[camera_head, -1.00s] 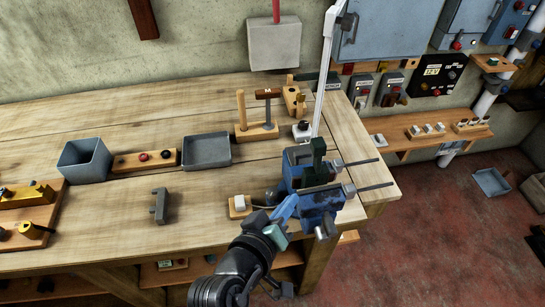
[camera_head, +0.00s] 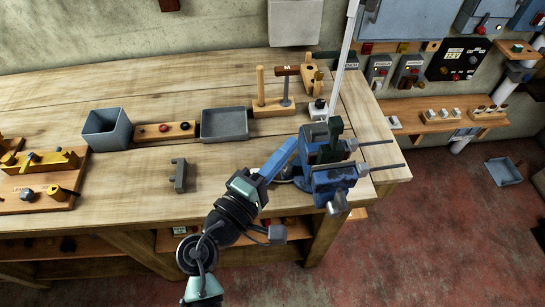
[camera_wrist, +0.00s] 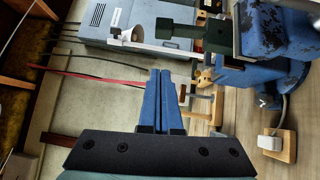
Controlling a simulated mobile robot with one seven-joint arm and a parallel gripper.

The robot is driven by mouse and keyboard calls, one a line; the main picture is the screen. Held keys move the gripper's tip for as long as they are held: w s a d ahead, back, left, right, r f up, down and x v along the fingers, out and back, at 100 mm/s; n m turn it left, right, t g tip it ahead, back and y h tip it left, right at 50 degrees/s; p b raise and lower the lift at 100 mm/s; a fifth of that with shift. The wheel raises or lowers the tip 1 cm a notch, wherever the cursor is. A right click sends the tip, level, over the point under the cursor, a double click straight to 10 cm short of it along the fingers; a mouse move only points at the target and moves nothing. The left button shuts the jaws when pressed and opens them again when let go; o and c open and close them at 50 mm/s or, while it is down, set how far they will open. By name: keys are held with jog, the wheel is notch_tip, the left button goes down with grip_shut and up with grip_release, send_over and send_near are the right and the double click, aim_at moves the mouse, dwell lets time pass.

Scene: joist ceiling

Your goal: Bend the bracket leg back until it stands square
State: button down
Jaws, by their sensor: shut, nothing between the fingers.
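A dark green bracket (camera_head: 333,140) stands in the jaws of the blue vise (camera_head: 336,172) at the bench's right end. In the wrist view the bracket (camera_wrist: 210,38) shows a leg with a broader end reaching left, and the vise (camera_wrist: 275,35) fills the upper right. I cannot tell the leg's exact angle. My gripper (camera_head: 292,142) is to the left of the vise, its blue fingers pointing up and right. The fingers (camera_wrist: 159,72) are shut and empty, apart from the bracket in the wrist view.
A grey clamp-shaped block (camera_head: 179,176) lies on the bench. A grey tray (camera_head: 225,136), a blue-grey bin (camera_head: 107,131) and a hammer (camera_head: 287,84) in a wooden stand are behind. Two rods jut from the vise's right side. A white lamp arm (camera_head: 347,55) rises behind it.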

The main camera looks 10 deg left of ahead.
aim_at(335, 134)
jog(key=w+d+p, duration=0.2)
jog(key=w+d, duration=0.2)
jog(key=d, duration=0.1)
jog(key=shift+w+r+p, duration=0.25)
jog(key=shift+p, duration=0.1)
jog(key=shift+d, duration=0.1)
